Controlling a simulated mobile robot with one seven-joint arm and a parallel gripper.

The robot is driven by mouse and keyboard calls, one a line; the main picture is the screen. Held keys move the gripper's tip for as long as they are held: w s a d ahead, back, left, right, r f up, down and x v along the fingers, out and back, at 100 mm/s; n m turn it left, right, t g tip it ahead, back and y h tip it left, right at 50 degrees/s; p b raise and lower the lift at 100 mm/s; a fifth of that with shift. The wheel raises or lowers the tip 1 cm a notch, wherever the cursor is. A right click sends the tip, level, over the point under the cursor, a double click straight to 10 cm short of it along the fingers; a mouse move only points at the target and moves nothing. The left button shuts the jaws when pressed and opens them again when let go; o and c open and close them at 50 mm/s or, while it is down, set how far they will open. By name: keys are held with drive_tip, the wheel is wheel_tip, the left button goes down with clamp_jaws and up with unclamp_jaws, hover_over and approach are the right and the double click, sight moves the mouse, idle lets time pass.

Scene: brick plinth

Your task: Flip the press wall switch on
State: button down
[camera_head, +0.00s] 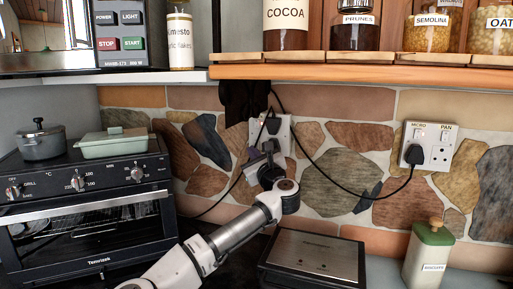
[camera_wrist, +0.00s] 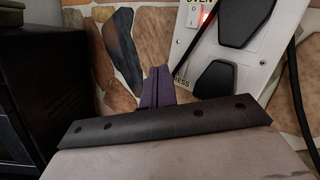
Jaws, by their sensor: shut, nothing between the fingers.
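The white wall plate (camera_head: 284,140) is on the stone wall behind my gripper (camera_head: 256,152). In the wrist view the plate (camera_wrist: 262,52) is tilted in the picture, with two black plugs in it. A switch with a red light (camera_wrist: 205,20) sits under the label OVEN. A lower label ending in "RESS" shows beside the fingertips; its switch is hidden behind my gripper (camera_wrist: 158,80). The purple fingers are shut and empty, at the plate's lower left edge. I cannot tell whether they touch it.
A second plate (camera_head: 428,147) marked MICRO and PAN is to the right. Black cables hang across the wall. An oven (camera_head: 85,215) stands left, a dark flat-topped appliance (camera_head: 315,255) and a green-lidded canister (camera_head: 428,255) below. A shelf (camera_head: 360,70) with jars runs above.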

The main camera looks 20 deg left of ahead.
drive_tip(key=shift+w, duration=0.6)
drive_tip(key=shift+w+f, duration=0.1)
drive_tip(key=shift+w, duration=0.1)
idle(1.5)
drive_tip(key=shift+w, duration=0.25)
drive_tip(key=shift+w, duration=0.25)
idle(0.6)
drive_tip(key=shift+s, duration=0.1)
drive_tip(key=shift+s, duration=0.65)
drive_tip(key=shift+s+a+r+b, duration=0.1)
drive_tip(key=shift+s+r+b, duration=0.15)
drive_tip(key=shift+s, duration=1)
drive_tip(key=shift+s+r+b, duration=0.1)
drive_tip(key=shift+s+b, duration=0.15)
drive_tip(key=shift+s, duration=0.95)
